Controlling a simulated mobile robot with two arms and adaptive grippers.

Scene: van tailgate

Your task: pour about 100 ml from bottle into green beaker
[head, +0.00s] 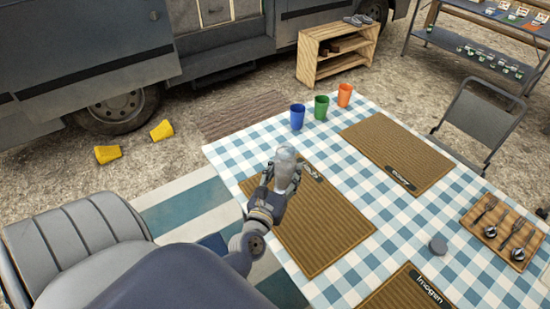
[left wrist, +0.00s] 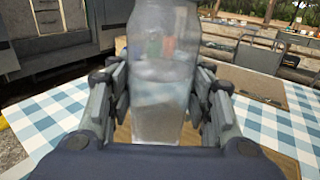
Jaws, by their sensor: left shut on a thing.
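My left gripper (head: 283,178) is shut on a clear bottle (head: 285,158) and holds it upright above the left placemat. In the left wrist view the bottle (left wrist: 160,75) stands between the two fingers, with clear liquid in its lower part. The green beaker (head: 321,108) stands at the far left part of the table, between a blue beaker (head: 297,117) and an orange beaker (head: 344,95). The bottle is apart from the green beaker, on the near side of it. My right gripper is not in view.
Woven placemats (head: 397,152) lie on the checked tablecloth (head: 310,148). A grey seat (head: 80,250) stands at the left, a folding chair (head: 478,120) at the far right.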

